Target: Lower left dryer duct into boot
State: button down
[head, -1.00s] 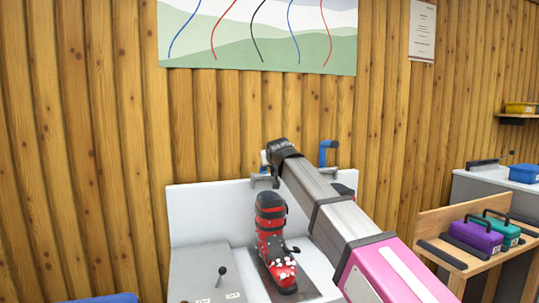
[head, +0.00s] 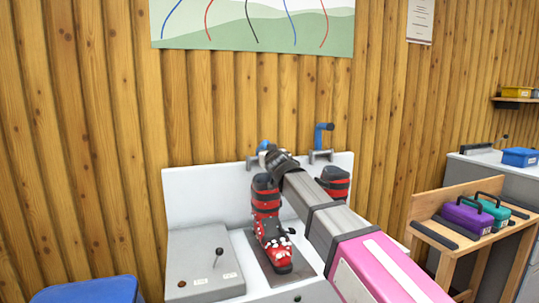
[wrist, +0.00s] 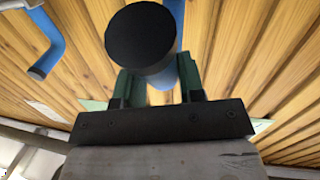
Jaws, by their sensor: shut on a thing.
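The left dryer duct (head: 263,148) is blue and shows beside my gripper (head: 279,162) in the head view. In the wrist view my gripper (wrist: 156,82) has its green fingers shut on the blue duct (wrist: 162,78), which has a round black end (wrist: 140,35). The left boot (head: 267,228), red and black, stands upright on the bench. My gripper is close above and slightly right of its top.
A second blue duct (head: 321,133) stands raised on the right, also seen in the wrist view (wrist: 43,62). A second red and black boot (head: 335,181) is partly behind my arm. A grey lever box (head: 200,252) stands left. The log wall (head: 110,150) is close behind.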

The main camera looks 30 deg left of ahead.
jog(key=c, duration=0.7)
grip_release()
jog(key=shift+c, duration=0.2)
jog(key=v, duration=1)
jog(key=shift+s+d, duration=0.2)
jog(key=shift+s, duration=0.1)
